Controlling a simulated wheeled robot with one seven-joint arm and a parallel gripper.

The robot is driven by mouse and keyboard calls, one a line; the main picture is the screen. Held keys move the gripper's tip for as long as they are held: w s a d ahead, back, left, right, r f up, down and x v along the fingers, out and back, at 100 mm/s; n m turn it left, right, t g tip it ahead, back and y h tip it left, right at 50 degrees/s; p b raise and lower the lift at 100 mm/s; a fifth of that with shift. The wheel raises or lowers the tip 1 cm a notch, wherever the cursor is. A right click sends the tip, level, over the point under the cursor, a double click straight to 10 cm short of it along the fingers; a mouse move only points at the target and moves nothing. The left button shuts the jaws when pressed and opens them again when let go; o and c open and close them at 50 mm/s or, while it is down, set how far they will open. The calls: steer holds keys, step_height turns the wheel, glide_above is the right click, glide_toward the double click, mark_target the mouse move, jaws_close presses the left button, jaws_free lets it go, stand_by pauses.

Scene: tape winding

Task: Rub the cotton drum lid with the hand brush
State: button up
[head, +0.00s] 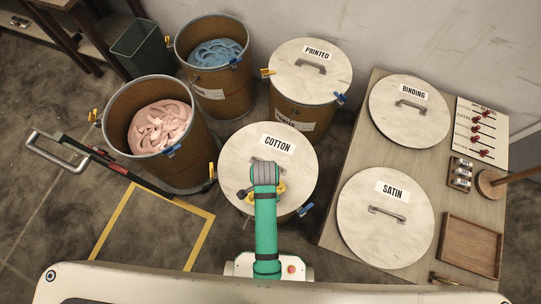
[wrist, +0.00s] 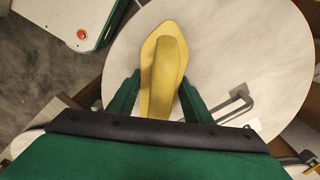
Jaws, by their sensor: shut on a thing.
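The cotton drum lid (head: 297,168) is a round pale disc labelled COTTON, lying on its drum at the centre of the head view. Its surface (wrist: 215,50) fills much of the wrist view, with its grey handle (wrist: 235,105) right of my gripper. My gripper (wrist: 155,95) is shut on the yellow hand brush (wrist: 160,60) and holds it over the lid. In the head view my arm hides most of the brush (head: 280,190) and part of the lid's handle. I cannot tell whether the brush touches the lid.
The printed drum lid (head: 330,85) is behind. Two open drums hold pink strips (head: 160,128) and blue strips (head: 215,54). A table on the right carries the binding lid (head: 420,125), the satin lid (head: 365,235) and an empty wooden tray (head: 470,250). A yellow-outlined floor area (head: 150,230) is clear.

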steer(key=shift+s+d, duration=0.25)
steer(key=shift+d, duration=0.55)
steer(key=shift+r, duration=4.1)
steer(key=shift+w+f, duration=0.1)
